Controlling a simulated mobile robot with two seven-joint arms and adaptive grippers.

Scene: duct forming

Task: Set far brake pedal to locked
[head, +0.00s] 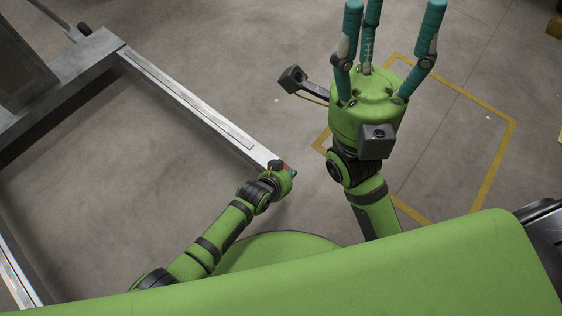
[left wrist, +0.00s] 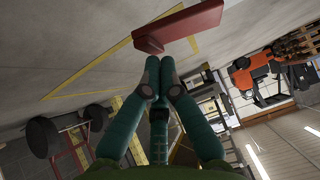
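A red pedal-like plate (left wrist: 180,27) shows in the left wrist view, just beyond my left fingertips; whether they touch it I cannot tell. My left gripper (left wrist: 160,66) has its teal fingers drawn together at the tips, with nothing seen between them. In the head view, my left gripper (head: 291,172) is small and partly hidden by its own wrist, at the near end of the metal beam (head: 190,100). My right gripper (head: 390,8) is raised in the head view, its teal fingers spread and empty, the tips at the top edge. The pedal's locked or unlocked position is unclear.
The grey metal frame (head: 70,85) fills the left of the head view. Concrete floor with a yellow marked outline (head: 497,155) lies open at right. The left wrist view shows dark wheels (left wrist: 42,137) and an orange machine (left wrist: 250,70) in the background.

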